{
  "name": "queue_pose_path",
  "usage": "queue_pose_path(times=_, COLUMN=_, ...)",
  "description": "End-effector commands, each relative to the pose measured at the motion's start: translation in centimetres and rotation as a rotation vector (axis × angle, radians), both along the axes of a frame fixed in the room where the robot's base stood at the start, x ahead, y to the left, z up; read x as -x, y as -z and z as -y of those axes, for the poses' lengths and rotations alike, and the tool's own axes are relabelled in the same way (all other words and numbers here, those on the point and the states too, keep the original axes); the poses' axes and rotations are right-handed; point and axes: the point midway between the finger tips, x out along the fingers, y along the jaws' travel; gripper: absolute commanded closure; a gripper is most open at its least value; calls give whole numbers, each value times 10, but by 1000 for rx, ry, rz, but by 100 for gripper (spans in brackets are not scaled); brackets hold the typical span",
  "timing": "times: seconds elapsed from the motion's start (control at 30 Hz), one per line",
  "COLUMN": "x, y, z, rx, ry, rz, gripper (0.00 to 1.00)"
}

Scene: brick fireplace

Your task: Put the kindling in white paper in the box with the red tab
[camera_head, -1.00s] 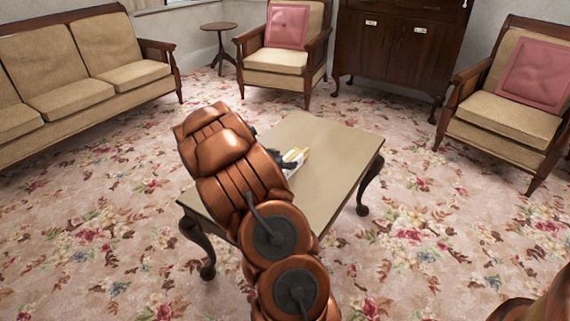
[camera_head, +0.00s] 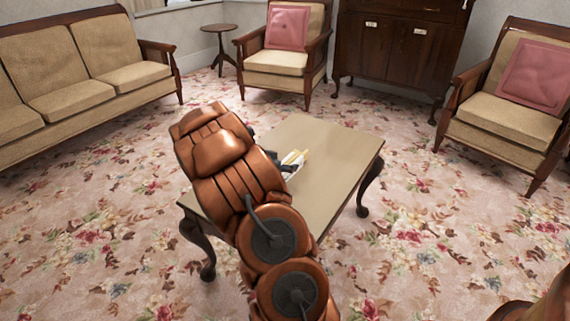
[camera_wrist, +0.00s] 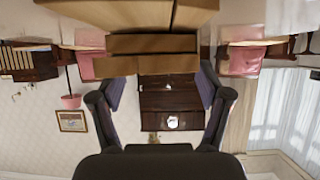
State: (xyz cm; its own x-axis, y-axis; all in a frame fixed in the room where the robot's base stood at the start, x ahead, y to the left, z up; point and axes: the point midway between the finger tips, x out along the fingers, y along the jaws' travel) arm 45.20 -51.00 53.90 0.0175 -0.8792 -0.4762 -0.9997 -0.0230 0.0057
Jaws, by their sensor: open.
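Pale yellow sticks with a bit of white (camera_head: 293,158), likely the kindling in white paper, lie on the table beside my arm; my arm hides part of them. My gripper (camera_wrist: 160,92) is open, with its two dark fingers spread wide and nothing held between them. Dark bits of it show beside the sticks in the head view.
The low table (camera_head: 325,150) has bare top to the right of the sticks. A dark wooden cabinet (camera_head: 395,50) stands behind, with armchairs (camera_head: 275,60) on both sides. A sofa (camera_head: 80,75) is at the left. The flowered carpet around the table is clear.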

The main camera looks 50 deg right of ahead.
Motion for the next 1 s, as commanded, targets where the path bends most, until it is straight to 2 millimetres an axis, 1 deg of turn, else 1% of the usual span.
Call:
queue_pose_path(times=0.03, x=0, y=-5, z=-7, rx=-1, ry=-1, rz=0, gripper=23)
queue_pose_path(times=0.4, x=0, y=-32, z=-54, rx=-1, ry=-4, rz=2, gripper=23)
queue_pose_path(times=0.6, x=1, y=-42, z=-77, rx=-3, ry=-3, rz=-1, gripper=23)
queue_pose_path(times=0.8, x=1, y=-49, z=-90, rx=-2, ry=-2, rz=0, gripper=23)
queue_pose_path(times=1.0, x=2, y=-51, z=-94, rx=0, ry=-1, rz=0, gripper=23)
